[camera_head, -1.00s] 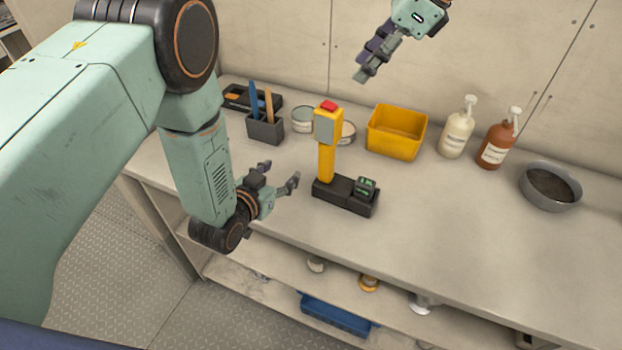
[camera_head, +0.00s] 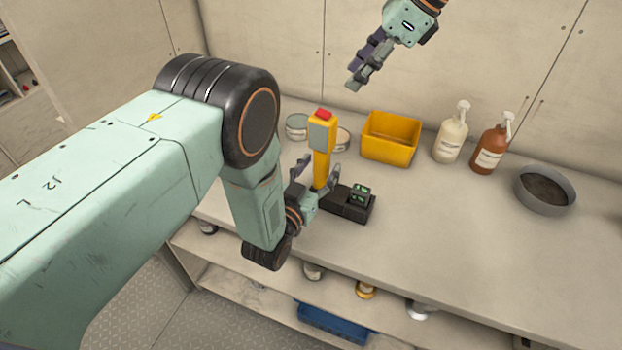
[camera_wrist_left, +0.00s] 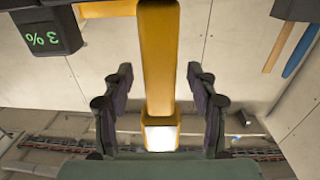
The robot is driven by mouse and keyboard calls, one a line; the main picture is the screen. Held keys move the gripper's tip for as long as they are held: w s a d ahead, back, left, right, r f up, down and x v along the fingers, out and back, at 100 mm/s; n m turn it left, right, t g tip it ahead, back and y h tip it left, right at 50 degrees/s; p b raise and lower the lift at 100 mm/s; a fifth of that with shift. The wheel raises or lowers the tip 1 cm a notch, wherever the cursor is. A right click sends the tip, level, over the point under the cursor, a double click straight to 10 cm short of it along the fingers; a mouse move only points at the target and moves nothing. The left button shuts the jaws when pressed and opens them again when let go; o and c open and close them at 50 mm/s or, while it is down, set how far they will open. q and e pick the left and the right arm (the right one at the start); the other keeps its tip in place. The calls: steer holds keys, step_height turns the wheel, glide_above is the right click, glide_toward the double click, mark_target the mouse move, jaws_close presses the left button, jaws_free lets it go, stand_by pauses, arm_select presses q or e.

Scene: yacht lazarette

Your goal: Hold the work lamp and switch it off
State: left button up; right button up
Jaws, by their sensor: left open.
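The work lamp (camera_head: 320,168) is a yellow upright bar with a grey-fronted head and a red button (camera_head: 323,113) on top. It stands upright in a black base (camera_head: 347,208). In the left wrist view, the yellow body (camera_wrist_left: 159,60) runs between my fingers, and a bright white panel (camera_wrist_left: 161,138) glows on its head. My left gripper (camera_head: 318,174) is open, with one finger on each side of the body; gaps show on both sides. My right gripper (camera_head: 353,84) hangs empty above the back of the bench; its finger gap is unclear.
A small block on the base shows green figures, "3 %" in the left wrist view (camera_wrist_left: 45,38). A yellow bin (camera_head: 390,137), two pump bottles (camera_head: 450,140) and a grey bowl (camera_head: 545,190) stand behind and right. Tins (camera_head: 297,127) stand behind the lamp. The front-right bench is clear.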

arm_select(q)
steer(key=shift+x, duration=0.75)
steer(key=shift+c, duration=0.2)
jaws_close()
stand_by(0.8)
